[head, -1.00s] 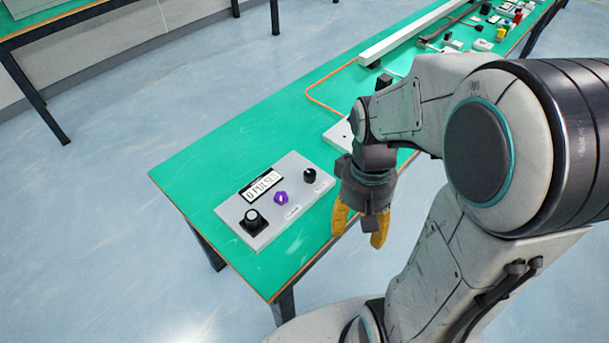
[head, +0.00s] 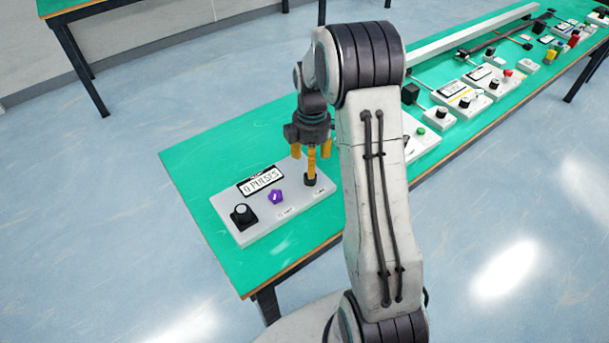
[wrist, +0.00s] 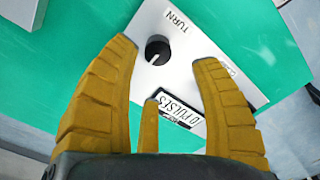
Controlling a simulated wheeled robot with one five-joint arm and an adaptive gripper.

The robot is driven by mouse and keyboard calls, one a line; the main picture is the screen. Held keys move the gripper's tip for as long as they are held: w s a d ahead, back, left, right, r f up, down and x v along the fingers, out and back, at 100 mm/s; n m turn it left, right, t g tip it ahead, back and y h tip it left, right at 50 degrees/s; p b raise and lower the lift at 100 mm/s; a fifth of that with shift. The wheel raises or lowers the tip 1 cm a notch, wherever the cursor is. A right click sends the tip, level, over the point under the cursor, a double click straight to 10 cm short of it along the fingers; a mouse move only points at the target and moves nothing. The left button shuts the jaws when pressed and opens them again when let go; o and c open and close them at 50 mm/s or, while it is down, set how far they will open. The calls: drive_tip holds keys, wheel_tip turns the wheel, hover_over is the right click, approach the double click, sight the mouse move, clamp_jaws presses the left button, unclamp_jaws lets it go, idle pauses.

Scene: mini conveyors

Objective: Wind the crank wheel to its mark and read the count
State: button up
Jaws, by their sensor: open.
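A grey-white control panel (head: 262,226) lies on the green bench. Its display (head: 260,181) reads "0 PULSES". A black knob (head: 310,182) stands at the panel's right end, a purple knob (head: 276,197) in the middle, and a black knob with a pale top (head: 243,215) at the left. My gripper (head: 311,162) is open, fingers down, over the right knob. In the wrist view, a black knob (wrist: 158,48) with a white pointer line, beside the word "TURN", shows between the spread yellow fingers, and the display (wrist: 180,107) is partly covered. No separate turn mark is clear.
More panels with knobs and buttons, one with a green button (head: 421,130), stand along the bench to the right, with a long white rail (head: 450,40) behind. The green bench top (head: 205,160) is bare left of the panel. My arm hides part of the bench.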

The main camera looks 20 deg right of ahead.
drive_tip(key=n, duration=0.7)
drive_tip(key=shift+w, duration=0.1)
drive_tip(key=shift+f, duration=3.7)
clamp_jaws()
